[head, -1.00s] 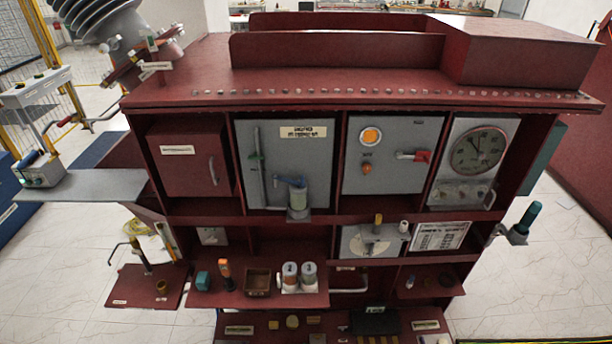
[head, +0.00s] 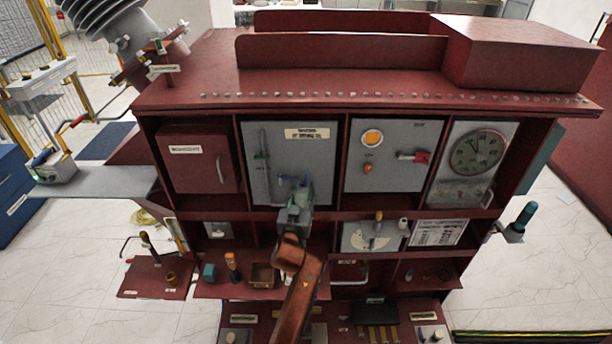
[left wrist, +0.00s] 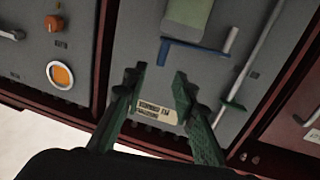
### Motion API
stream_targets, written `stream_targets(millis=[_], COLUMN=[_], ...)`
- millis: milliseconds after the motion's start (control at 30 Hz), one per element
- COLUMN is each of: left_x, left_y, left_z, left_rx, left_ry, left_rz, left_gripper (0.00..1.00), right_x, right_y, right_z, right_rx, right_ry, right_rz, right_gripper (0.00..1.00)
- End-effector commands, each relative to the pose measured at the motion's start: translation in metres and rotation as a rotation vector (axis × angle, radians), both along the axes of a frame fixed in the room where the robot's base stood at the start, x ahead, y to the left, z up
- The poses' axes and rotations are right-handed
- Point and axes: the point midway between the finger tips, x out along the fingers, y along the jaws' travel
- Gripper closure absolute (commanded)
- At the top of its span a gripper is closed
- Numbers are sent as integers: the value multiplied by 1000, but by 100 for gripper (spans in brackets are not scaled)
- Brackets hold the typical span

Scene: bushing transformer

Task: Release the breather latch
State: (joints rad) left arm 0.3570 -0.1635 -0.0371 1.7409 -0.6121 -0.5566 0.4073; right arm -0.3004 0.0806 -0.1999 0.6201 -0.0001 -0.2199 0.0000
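The blue breather latch (head: 291,180) is on the grey panel (head: 268,140) in the second bay of the red cabinet. In the left wrist view the blue latch (left wrist: 200,54) lies across the end of the pale green breather jar (left wrist: 188,14). My left gripper (head: 298,196) is in front of the breather and hides most of the jar in the head view. In the left wrist view its two green fingers (left wrist: 160,72) are apart, with nothing between them. The latch is beyond the fingertips; contact does not show. My right gripper is not in view.
A vertical rod with a green clamp (left wrist: 232,102) stands beside the breather. A red box door (head: 197,160) is left of the panel; a panel with an orange lamp (head: 372,138) is right. Shelves below hold an orange-topped tool (head: 231,260) and a wooden box (head: 263,275).

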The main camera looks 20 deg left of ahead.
Motion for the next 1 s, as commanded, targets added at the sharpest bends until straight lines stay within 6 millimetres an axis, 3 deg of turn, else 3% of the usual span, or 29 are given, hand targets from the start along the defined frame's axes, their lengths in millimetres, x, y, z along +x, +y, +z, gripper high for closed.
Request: stream_targets(millis=[300,500,833,1000], left_x=[49,67,71,71], left_y=[6,8,9,9], left_z=[0,-1,-2,-2], left_rx=[2,3,1,1], left_ry=[2,2,3,3], left_rz=[-1,0,0,-1], left_gripper=[74,74,74,85], right_x=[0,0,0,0], right_y=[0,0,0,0], right_z=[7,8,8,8], right_rx=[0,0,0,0], right_ry=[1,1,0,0], right_rz=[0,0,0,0], right_gripper=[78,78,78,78])
